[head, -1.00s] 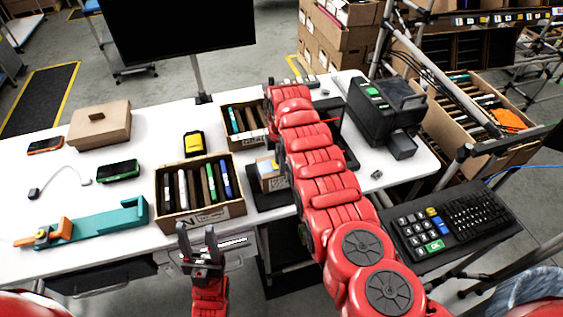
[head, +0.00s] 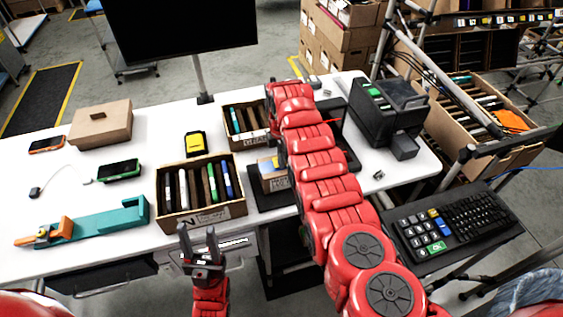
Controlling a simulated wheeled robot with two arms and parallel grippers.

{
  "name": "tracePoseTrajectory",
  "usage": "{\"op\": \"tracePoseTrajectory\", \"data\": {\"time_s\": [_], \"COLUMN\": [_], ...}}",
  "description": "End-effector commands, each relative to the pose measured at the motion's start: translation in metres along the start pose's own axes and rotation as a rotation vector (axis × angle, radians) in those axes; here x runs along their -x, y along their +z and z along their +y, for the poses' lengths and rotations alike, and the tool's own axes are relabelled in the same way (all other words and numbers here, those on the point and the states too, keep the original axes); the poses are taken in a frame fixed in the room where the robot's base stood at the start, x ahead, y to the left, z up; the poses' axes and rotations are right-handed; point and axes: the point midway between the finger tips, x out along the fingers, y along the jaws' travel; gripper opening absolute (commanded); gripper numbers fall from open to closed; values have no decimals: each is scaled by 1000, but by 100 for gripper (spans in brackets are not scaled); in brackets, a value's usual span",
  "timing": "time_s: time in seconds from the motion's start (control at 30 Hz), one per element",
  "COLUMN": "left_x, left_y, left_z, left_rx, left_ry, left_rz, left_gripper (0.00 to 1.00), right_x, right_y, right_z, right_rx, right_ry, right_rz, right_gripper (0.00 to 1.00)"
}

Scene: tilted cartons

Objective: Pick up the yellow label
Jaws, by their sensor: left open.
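A small yellow item with a dark edge (head: 195,144), which may be the yellow label, lies on the white table behind the front carton. A small carton (head: 273,178) beside my right arm also shows a yellow and blue patch. My left gripper (head: 197,234) is open and empty, fingers pointing up, in front of the table's front edge and below the front carton. It is well apart from the yellow item. My right arm (head: 325,175) reaches up across the right of the table; I cannot see its gripper.
An open carton with several markers and dark items (head: 213,216) stands between my left gripper and the yellow item. Another open carton (head: 245,142) stands behind it.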

Motion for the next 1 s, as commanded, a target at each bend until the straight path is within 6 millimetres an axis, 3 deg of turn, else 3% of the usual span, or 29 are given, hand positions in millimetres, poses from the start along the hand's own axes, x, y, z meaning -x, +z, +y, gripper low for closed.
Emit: {"op": "tracePoseTrajectory", "data": {"time_s": [0.2,0.27,0.63,1.0], "left_x": [22,6,-30,-46], "left_y": [4,1,-5,-8], "left_z": [1,0,-2,-2], "left_rx": [0,0,0,0], "left_ry": [0,0,0,0], "left_rz": [0,0,0,0], "left_gripper": [50,50,50,50], "right_x": [25,30,40,41], "right_y": [-1,-8,-32,-61], "right_z": [2,-5,-47,-94], "right_rx": [1,0,7,4], "right_ry": [8,-2,-1,-2], "right_rz": [0,7,-11,-11], "right_gripper": [0,0,0,0]}}
